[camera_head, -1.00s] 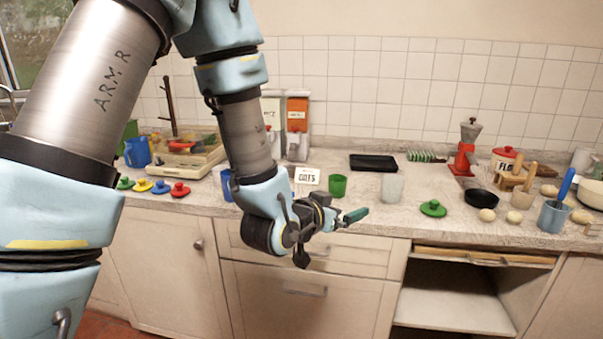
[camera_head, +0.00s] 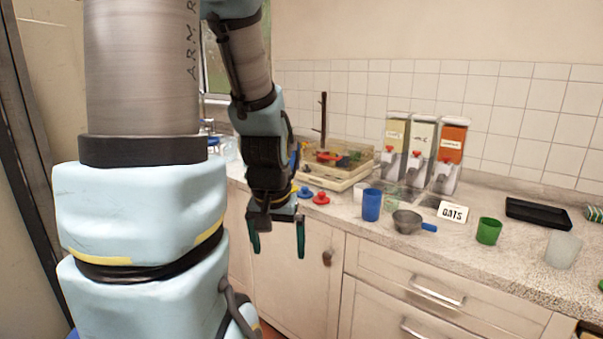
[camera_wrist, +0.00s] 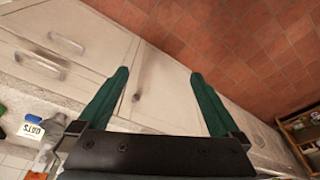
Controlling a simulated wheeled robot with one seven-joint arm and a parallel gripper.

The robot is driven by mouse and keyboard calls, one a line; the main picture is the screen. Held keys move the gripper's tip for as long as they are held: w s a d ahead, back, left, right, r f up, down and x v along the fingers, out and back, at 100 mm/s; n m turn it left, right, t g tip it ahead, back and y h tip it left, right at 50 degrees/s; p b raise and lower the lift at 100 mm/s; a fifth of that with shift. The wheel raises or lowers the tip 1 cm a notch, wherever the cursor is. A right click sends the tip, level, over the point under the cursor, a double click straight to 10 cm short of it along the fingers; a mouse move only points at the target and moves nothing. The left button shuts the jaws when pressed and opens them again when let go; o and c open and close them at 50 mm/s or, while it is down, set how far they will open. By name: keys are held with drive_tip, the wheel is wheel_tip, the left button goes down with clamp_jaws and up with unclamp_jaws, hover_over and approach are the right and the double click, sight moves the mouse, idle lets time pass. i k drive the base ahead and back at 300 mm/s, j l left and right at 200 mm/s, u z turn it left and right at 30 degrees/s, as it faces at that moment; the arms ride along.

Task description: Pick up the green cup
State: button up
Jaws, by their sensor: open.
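The green cup (camera_head: 488,231) stands on the counter in the head view, right of the OATS card and left of a frosted cup. My gripper (camera_head: 277,244) hangs in front of the counter's front edge, well to the left of the cup, with its green fingers pointing down. The fingers are apart and nothing is between them. In the wrist view my gripper (camera_wrist: 160,85) is open above the cabinet front and the tiled floor. The wrist view shows the OATS card (camera_wrist: 30,129) at its left edge.
Dispensers (camera_head: 424,152) stand behind. Drawers (camera_head: 420,283) front the counter.

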sight(489, 231)
drive_tip(key=i+l+z, duration=0.35)
drive_tip(key=i+z, duration=0.15)
drive_tip(key=i+l+z, duration=0.2)
drive_tip(key=i+z, duration=0.25)
drive_tip(key=i, duration=0.05)
